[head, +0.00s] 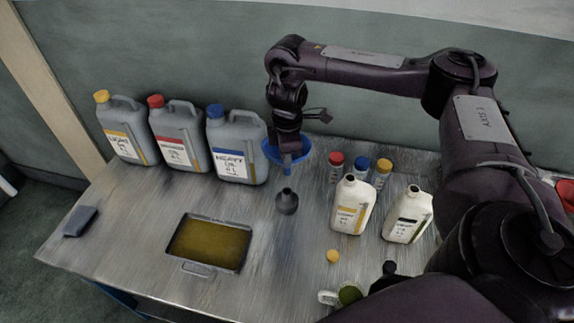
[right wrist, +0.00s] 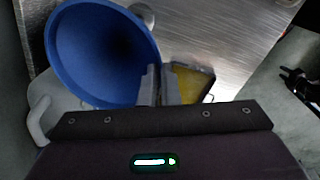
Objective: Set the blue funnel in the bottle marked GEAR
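The blue funnel (head: 271,151) is at the back of the table, beside the blue-capped jug. In the right wrist view its wide bowl (right wrist: 95,50) faces the camera. My right gripper (head: 292,157) is shut on the funnel's rim, with both fingers at the rim's edge in the wrist view (right wrist: 162,85). Two open white bottles stand upright on the right, one with a yellow label (head: 352,205) and one with a dark band (head: 407,214). I cannot read which says GEAR. A dark part, apparently my left gripper (right wrist: 299,85), shows at the wrist view's right edge.
Three grey jugs (head: 176,135) stand along the back left. Small jars with red, blue and yellow caps (head: 360,170) stand behind the bottles. A dark necked object (head: 287,202), an oil tray (head: 208,268), a yellow cap (head: 333,256) and a grey cloth-like block (head: 80,221) are on the table.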

